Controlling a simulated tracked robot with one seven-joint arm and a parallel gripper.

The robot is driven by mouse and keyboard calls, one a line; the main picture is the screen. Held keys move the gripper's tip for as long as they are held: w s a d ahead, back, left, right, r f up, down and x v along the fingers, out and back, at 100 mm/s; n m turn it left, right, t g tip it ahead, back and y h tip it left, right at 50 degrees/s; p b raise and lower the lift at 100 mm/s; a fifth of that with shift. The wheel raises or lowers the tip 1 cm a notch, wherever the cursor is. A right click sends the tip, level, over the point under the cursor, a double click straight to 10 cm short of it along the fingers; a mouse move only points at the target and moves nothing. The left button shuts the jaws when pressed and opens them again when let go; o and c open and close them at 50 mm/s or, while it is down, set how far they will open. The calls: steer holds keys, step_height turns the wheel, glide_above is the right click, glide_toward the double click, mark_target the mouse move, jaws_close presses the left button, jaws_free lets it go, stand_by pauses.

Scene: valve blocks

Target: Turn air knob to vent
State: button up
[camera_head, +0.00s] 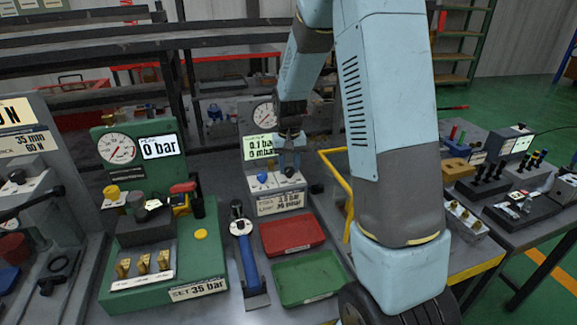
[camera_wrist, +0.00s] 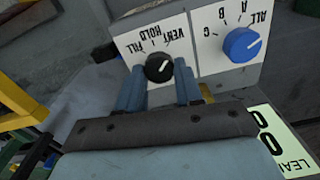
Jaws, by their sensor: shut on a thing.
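The air knob (camera_wrist: 159,68) is a small black knob with a white pointer line on a white panel, seen upside down in the wrist view. Its pointer slants to the upper right, toward the VENT label (camera_wrist: 181,38); the HOLD label (camera_wrist: 152,32) is further left. My gripper (camera_wrist: 160,76) has its two blue fingers on either side of the knob, shut on it. In the head view my gripper (camera_head: 289,162) reaches down onto the grey valve block (camera_head: 281,204), largely hiding the knob.
A blue selector knob (camera_wrist: 242,45) marked A, B, C, ALL sits close beside the air knob. A gauge (camera_head: 263,113) and lit display (camera_head: 258,148) stand behind. A green gauge stand (camera_head: 190,262), red tray (camera_head: 291,236) and green tray (camera_head: 306,274) are nearby.

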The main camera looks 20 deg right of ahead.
mark_target(289, 168)
stand_by(0.3)
steer(key=o, duration=1)
steer(key=shift+o, duration=0.2)
step_height(289, 168, up, 14)
steer(key=shift+f, duration=0.15)
